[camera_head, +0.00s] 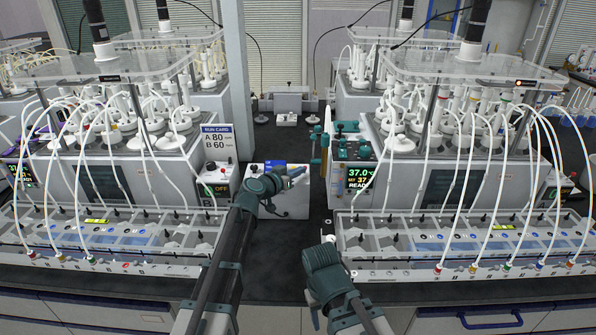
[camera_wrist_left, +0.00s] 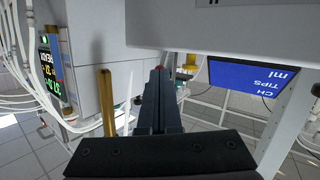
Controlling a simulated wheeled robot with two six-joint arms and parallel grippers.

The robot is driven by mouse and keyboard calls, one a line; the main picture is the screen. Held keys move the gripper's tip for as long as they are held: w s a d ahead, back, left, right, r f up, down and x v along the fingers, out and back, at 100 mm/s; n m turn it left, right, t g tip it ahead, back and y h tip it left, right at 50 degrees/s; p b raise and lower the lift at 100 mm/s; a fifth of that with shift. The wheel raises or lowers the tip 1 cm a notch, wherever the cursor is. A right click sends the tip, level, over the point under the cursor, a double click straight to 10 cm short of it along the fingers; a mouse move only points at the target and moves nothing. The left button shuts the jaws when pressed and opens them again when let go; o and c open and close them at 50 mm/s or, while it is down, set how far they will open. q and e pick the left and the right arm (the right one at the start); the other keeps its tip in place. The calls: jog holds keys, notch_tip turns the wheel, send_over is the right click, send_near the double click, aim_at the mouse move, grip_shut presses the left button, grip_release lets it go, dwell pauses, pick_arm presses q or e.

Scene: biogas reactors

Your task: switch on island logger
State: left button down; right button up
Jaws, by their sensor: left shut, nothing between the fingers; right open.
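A white box with a blue screen (camera_head: 274,165) stands in the middle of the bench between the two reactor stations; I cannot tell for sure that it is the island logger. Its front is partly hidden by my left arm. My left gripper (camera_head: 297,174) is shut and empty at the upper right of this box. In the left wrist view, the shut fingers (camera_wrist_left: 160,85) point away from the camera, with a small red spot (camera_wrist_left: 159,68) at their tips; contact is unclear. A blue screen with upside-down lettering (camera_wrist_left: 248,78) is on the right. My right gripper (camera_head: 328,240) is open, low and empty in front of the bench gap.
A run card (camera_head: 217,142) and a control box reading OFF (camera_head: 215,189) stand at the left reactor. A 37.0 °C display (camera_head: 359,178) is at the right reactor. Trays with tubes (camera_head: 110,268) line the front.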

pick_arm(q)
jog(key=shift+w+r+n+g+y+p, duration=0.25)
jog(key=shift+w+r+n+g+p, duration=0.45)
jog(key=shift+p, duration=1.15)
jog(key=shift+w+r+n+g+y+p, duration=0.15)
jog(key=shift+w+g+y+p, duration=0.2)
jog(key=shift+g+p, duration=1.1)
jog(key=shift+w+r+n+g+y+p, duration=0.2)
jog(key=shift+w+r+n+g+p, duration=0.3)
jog(key=shift+p, duration=1.7)
jog(key=shift+w+f+g+p, duration=0.1)
jog(key=shift+w+g+p, duration=0.1)
jog(key=shift+g+p, duration=0.15)
jog(key=shift+f+g, duration=0.15)
jog(key=shift+g, duration=0.15)
jog(key=shift+s+f, duration=0.1)
jog(key=shift+f, duration=0.05)
jog(key=shift+r+p, duration=0.75)
jog(key=shift+r, duration=0.1)
